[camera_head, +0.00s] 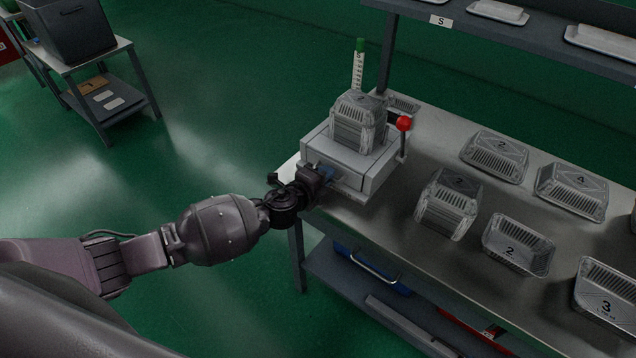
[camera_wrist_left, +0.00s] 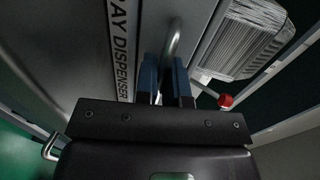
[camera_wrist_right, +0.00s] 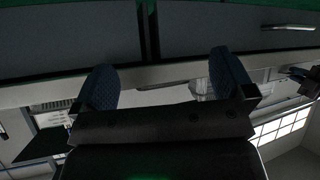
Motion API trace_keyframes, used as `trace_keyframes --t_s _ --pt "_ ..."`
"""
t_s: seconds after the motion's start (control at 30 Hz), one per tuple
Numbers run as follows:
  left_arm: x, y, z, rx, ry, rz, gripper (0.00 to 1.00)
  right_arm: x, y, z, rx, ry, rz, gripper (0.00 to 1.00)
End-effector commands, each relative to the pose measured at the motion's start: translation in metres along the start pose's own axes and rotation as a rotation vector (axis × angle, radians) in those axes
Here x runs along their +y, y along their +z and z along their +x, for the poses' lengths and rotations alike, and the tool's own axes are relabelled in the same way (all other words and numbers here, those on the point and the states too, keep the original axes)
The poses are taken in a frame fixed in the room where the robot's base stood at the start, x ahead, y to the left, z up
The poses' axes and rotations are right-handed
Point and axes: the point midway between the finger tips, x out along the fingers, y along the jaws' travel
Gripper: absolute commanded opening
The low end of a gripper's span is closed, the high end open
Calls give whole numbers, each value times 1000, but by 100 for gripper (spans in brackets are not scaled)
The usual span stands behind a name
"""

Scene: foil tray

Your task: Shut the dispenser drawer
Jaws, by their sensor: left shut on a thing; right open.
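The tray dispenser (camera_head: 368,181) is a pale grey box at the table's near left corner, with a stack of foil trays (camera_head: 352,128) on top. My left gripper (camera_head: 326,174) is at its front. In the left wrist view the gripper (camera_wrist_left: 166,85) is shut on a grey bar handle (camera_wrist_left: 174,40) beside the dispenser's lettered face (camera_wrist_left: 121,45). The gripper and wrist hide part of the front in the head view, so how far the drawer stands out is hard to tell. My right gripper (camera_wrist_right: 165,85) is open and empty, away from the dispenser.
A red-knobbed lever (camera_head: 403,123) stands at the dispenser's right side. Several numbered foil trays, such as one marked 2 (camera_head: 515,244), lie on the table (camera_head: 405,243) to the right. A shelf (camera_head: 545,42) hangs behind.

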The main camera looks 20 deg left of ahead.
Motion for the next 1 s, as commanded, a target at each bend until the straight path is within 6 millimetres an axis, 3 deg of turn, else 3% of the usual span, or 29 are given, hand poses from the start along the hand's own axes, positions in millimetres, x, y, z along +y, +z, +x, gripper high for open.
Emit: trace_keyframes --t_s 0.3,0.33,0.47,0.87,1.0 --pt "-2 1 7 -2 -1 0 0 0 2 2 -3 0 0 100" --pt "-2 1 7 -2 -1 0 15 0 1 2 -1 0 -1 100" --pt "-2 0 7 -1 -1 0 34 0 -3 3 7 -1 -1 100" --pt "-4 0 6 0 -3 0 34 -2 -11 5 22 -2 1 100" --pt "-2 0 -6 0 0 -1 34 -1 -11 3 19 -2 2 100"
